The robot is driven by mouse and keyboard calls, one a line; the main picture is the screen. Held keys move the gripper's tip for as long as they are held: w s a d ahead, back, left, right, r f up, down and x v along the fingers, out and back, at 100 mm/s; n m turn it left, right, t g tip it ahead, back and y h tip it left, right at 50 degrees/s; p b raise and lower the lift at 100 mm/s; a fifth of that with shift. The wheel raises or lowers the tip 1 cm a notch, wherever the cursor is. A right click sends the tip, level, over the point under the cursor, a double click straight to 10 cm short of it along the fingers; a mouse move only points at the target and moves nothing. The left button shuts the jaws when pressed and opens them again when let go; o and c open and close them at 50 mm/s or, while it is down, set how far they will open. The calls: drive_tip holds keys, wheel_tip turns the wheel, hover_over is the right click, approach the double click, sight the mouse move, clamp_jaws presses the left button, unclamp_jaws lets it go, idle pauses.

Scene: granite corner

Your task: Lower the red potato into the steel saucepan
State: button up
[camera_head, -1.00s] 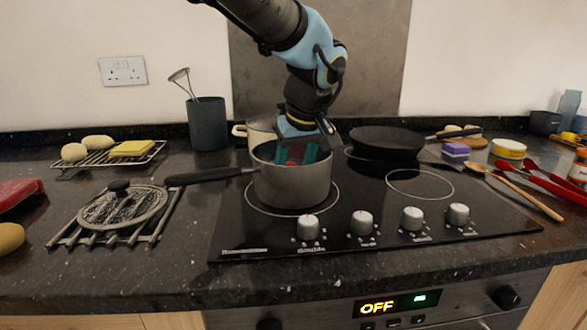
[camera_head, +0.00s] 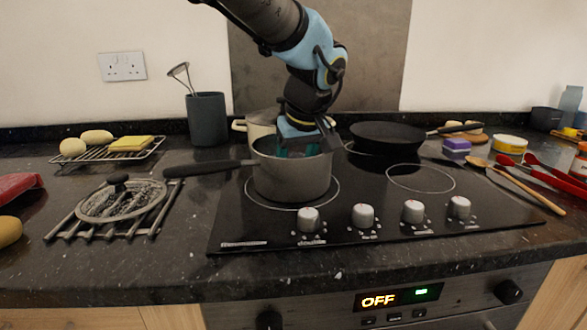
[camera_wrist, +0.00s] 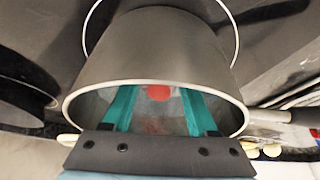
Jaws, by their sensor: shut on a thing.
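The steel saucepan (camera_head: 290,178) stands upright on the front left ring of the hob, its dark handle (camera_head: 208,168) pointing left. It also fills the middle of the wrist view (camera_wrist: 158,48). My gripper (camera_wrist: 158,92) reaches down through the pan's mouth, its teal fingers inside the walls. The red potato (camera_wrist: 159,92) shows between the fingertips, inside the pan and close to the bottom. I cannot tell whether it touches the bottom. In the head view the pan wall hides the potato and the fingertips.
A cream pot (camera_head: 257,127) stands right behind the saucepan. A black frying pan (camera_head: 387,137) sits on the rear of the hob. A glass lid (camera_head: 122,200) lies on a trivet to the left. Wooden and red spoons lie at the right.

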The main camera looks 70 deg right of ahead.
drive_tip(key=shift+f, duration=0.1)
drive_tip(key=o, duration=1.5)
drive_tip(key=v, duration=1)
drive_tip(key=shift+s+a+r+b, duration=0.1)
drive_tip(key=shift+r+b, duration=0.3)
